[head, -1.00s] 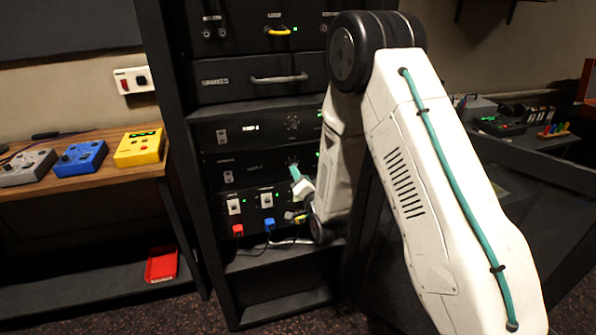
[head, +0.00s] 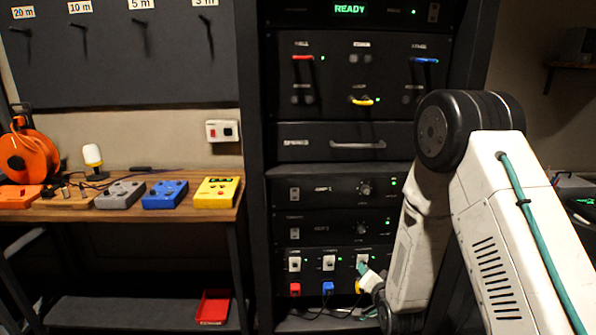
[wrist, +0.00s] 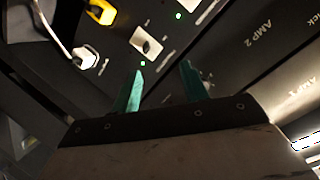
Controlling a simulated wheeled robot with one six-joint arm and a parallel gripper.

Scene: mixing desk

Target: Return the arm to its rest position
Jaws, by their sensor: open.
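My arm (head: 500,230) is white with black joints and a teal cable, and it stands on the right of the head view, bent down in front of the rack. My gripper (wrist: 160,88) shows two teal fingers spread apart in the wrist view, with nothing between them. It is close to the lower rack panel, near a white switch plate (wrist: 146,44). In the head view only a small part of the gripper (head: 366,270) shows, beside the rightmost switch on that panel. Whether the fingers touch the panel cannot be told.
The black rack (head: 262,180) has a yellow plug (wrist: 98,12), a red plug (head: 295,289) and a blue plug (head: 327,287) low down. A READY display (head: 350,9) glows green on top. A wooden bench (head: 120,210) with coloured boxes stands left. A red tray (head: 213,307) lies on a low shelf.

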